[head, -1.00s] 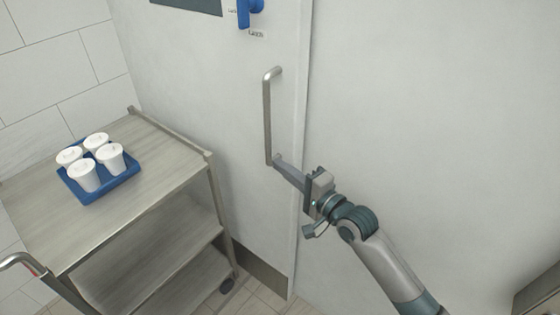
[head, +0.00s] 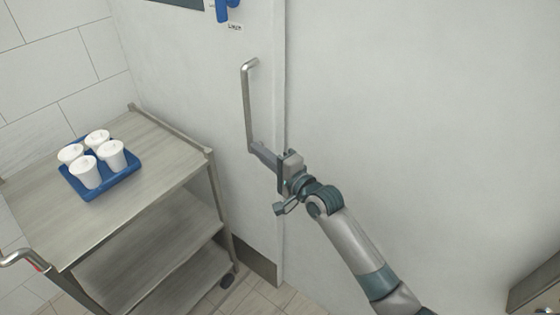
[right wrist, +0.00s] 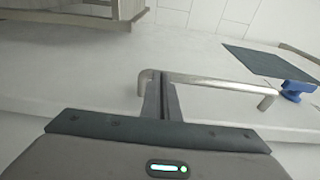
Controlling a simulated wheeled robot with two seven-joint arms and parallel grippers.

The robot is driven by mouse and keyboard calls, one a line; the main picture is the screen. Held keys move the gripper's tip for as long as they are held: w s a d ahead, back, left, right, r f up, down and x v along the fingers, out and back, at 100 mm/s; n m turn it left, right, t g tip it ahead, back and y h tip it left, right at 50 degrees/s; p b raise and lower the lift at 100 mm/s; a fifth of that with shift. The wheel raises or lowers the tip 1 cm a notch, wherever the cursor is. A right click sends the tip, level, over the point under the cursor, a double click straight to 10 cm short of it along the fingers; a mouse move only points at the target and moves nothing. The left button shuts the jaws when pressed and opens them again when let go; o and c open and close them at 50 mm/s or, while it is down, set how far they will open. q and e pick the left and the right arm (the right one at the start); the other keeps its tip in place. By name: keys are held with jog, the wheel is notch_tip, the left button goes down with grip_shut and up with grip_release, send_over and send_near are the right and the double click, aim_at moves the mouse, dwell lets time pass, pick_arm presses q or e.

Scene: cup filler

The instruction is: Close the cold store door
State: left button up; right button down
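The cold store door (head: 190,90) is a pale panel with a grey kick plate at its foot. Its free edge runs down beside my right arm; I cannot tell how wide any gap is there. A metal bar handle (head: 247,105) stands upright on it, and the bar also shows in the right wrist view (right wrist: 215,80). My right gripper (head: 258,151) is at the lower end of the handle. In the right wrist view its fingers (right wrist: 163,85) are together and overlap the bar near its lower bend. I see no bar clamped between them. My left gripper is not in view.
A blue latch (head: 226,8) is at the top of the door. A metal trolley (head: 150,215) stands left of the door, with a blue tray (head: 90,194) of several white cups on top. A plain white surface (head: 420,120) fills the right side.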

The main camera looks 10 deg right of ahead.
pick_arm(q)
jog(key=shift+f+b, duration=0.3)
pick_arm(e)
jog(key=a+x, duration=0.1)
jog(key=x, duration=0.5)
jog(key=shift+a+r, duration=0.3)
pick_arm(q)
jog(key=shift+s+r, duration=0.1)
